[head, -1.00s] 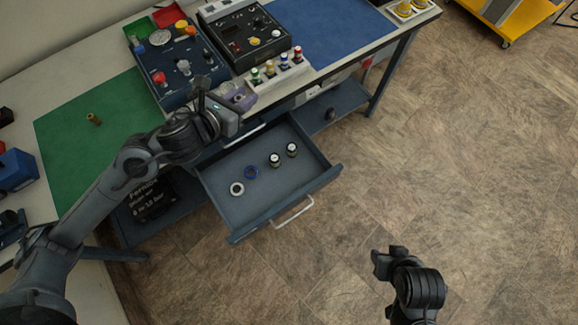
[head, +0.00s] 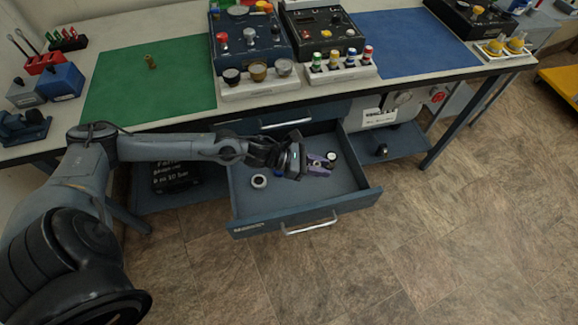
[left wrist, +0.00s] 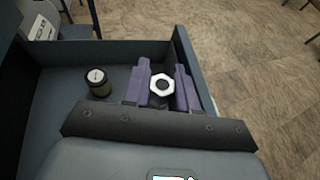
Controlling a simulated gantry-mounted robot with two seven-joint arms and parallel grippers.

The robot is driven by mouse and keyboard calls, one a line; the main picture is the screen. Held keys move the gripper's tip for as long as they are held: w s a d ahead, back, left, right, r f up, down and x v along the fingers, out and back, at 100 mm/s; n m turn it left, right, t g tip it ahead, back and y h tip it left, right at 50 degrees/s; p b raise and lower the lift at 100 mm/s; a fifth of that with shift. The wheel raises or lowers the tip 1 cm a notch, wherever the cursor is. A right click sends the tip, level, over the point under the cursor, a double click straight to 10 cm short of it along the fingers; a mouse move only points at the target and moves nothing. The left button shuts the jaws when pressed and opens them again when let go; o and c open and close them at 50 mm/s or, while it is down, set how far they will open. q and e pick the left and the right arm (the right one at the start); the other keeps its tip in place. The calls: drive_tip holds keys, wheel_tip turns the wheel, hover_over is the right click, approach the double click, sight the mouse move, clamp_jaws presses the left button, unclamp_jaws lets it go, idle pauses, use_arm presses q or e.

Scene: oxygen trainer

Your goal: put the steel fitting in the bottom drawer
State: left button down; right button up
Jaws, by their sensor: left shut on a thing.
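The steel fitting (left wrist: 162,86), with a bright hexagonal rim and a dark centre, is between the purple fingers of my left gripper (left wrist: 161,88) in the left wrist view. My left gripper (head: 320,165) is shut on it and is over the right part of the open bottom drawer (head: 345,203). The drawer is pulled out beneath a closed drawer front with a bar handle (head: 286,123). I cannot tell how far the fitting is above the drawer floor. My right gripper is not in view.
In the drawer are a pale ring (head: 259,181), a blue ring (head: 278,173) partly hidden by my gripper, and a dark round part with a light top (left wrist: 98,82). A brass piece (head: 150,62) is on the green mat (head: 112,90). The drawer's front left floor is clear.

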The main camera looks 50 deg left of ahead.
use_arm(q)
wheel_tip(320, 180, down, 4)
drive_tip(key=a+b, duration=0.2)
drive_tip(key=b, duration=0.2)
hover_over(309, 189)
wheel_tip(309, 189, down, 6)
drive_tip(key=shift+r, duration=0.1)
drive_tip(key=shift+f+b, duration=0.6)
drive_tip(key=shift+f, duration=1.4)
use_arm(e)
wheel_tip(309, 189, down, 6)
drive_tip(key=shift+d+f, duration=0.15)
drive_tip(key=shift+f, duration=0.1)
use_arm(q)
drive_tip(key=shift+f+b, duration=0.15)
drive_tip(key=shift+b, duration=0.15)
drive_tip(key=c, duration=0.9)
unclamp_jaws()
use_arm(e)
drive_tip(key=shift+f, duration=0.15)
